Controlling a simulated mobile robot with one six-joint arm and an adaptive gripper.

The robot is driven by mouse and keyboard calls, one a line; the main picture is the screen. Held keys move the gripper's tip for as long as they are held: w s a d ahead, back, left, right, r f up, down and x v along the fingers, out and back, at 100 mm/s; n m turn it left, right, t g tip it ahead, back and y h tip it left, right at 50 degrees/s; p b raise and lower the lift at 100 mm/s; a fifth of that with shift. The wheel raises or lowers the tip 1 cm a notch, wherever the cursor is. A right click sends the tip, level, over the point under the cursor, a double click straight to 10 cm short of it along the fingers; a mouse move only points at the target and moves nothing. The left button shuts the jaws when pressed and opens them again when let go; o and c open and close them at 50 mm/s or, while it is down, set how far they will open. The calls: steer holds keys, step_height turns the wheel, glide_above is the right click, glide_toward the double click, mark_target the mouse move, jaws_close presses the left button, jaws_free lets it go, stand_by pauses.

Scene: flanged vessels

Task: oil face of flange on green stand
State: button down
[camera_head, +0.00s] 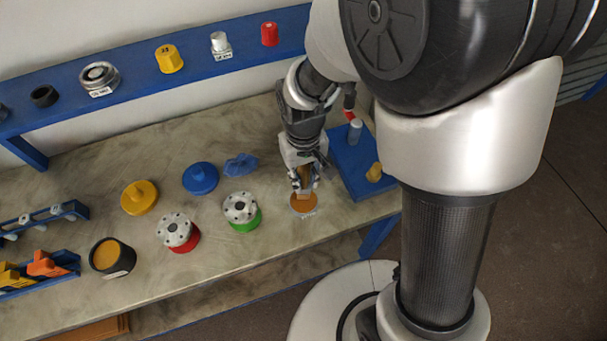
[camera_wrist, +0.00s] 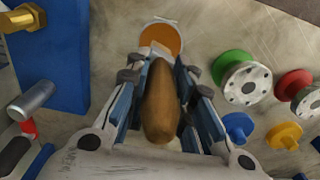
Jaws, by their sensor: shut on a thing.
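The grey-white flange (camera_head: 240,206) with bolt holes lies on the green stand (camera_head: 246,224) on the bench. In the wrist view the flange (camera_wrist: 246,86) and green stand (camera_wrist: 229,63) are right of my gripper. My gripper (camera_head: 304,186) is shut on a brown wooden handle (camera_wrist: 160,105), pointing down. The handle's far end reaches toward a shallow round dish with orange-brown content (camera_wrist: 162,38), also in the head view (camera_head: 304,204). The tool's working end is hidden, so I cannot tell whether it touches the content.
A similar flange (camera_head: 173,229) sits on a red stand left of the green one. Blue (camera_head: 200,178) and yellow (camera_head: 139,197) knobbed discs and a blue cloth (camera_head: 240,166) lie behind. A blue base with pegs (camera_head: 350,165) is right. A black cup (camera_head: 112,257) stands left.

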steer(key=shift+r+p, duration=1.7)
steer(key=shift+r, duration=0.65)
